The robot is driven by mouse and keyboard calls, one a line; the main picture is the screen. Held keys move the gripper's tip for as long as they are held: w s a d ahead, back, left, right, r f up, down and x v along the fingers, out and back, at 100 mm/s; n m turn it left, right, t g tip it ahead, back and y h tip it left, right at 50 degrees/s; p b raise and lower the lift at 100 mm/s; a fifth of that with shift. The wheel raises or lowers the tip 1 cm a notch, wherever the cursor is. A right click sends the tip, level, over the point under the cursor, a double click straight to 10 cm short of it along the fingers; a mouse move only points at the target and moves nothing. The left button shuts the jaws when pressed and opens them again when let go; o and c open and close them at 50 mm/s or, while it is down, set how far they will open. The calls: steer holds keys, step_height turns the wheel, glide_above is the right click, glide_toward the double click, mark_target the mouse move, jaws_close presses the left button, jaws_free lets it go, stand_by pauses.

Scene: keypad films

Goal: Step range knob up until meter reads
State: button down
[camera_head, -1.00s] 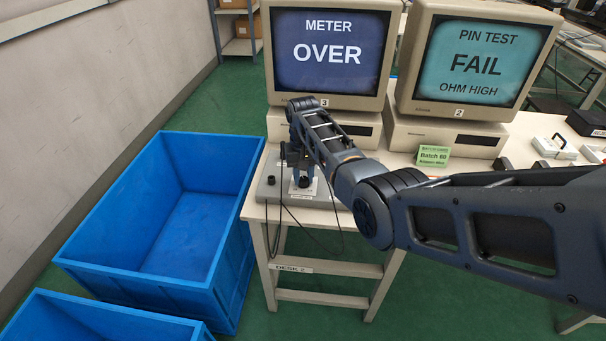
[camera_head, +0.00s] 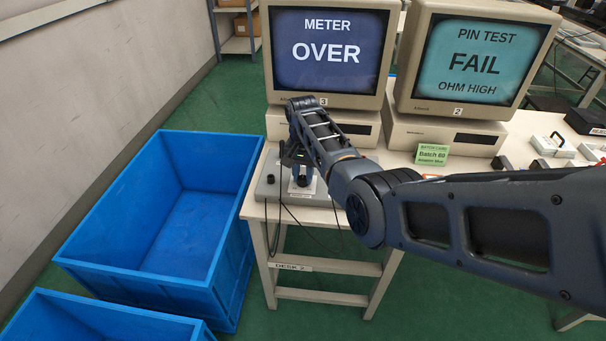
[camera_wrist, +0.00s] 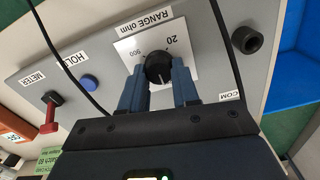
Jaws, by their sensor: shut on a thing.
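The black range knob (camera_wrist: 158,68) sits on a white scale plate (camera_wrist: 182,42) marked 20 and 900, under the label "RANGE ohm". My gripper (camera_wrist: 158,78) is shut on the knob, one blue-grey finger on each side of it. The exact pointer setting is hard to read. The meter screen (camera_head: 327,50) reads "METER OVER" in the head view. The grey panel (camera_head: 265,190) lies on the desk below that monitor. In the head view my arm partly hides the panel and the gripper.
A blue HOLD button (camera_wrist: 89,82), a red plug at the METER socket (camera_wrist: 49,112) and a black COM socket (camera_wrist: 247,40) surround the knob. Black cables cross the panel. A second monitor (camera_head: 474,62) reads "PIN TEST FAIL OHM HIGH". A blue bin (camera_head: 190,285) stands left of the desk.

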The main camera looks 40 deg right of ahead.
mark_target(303, 177)
steer(key=c, duration=0.8)
jaws_free()
steer(key=shift+r, duration=3.9)
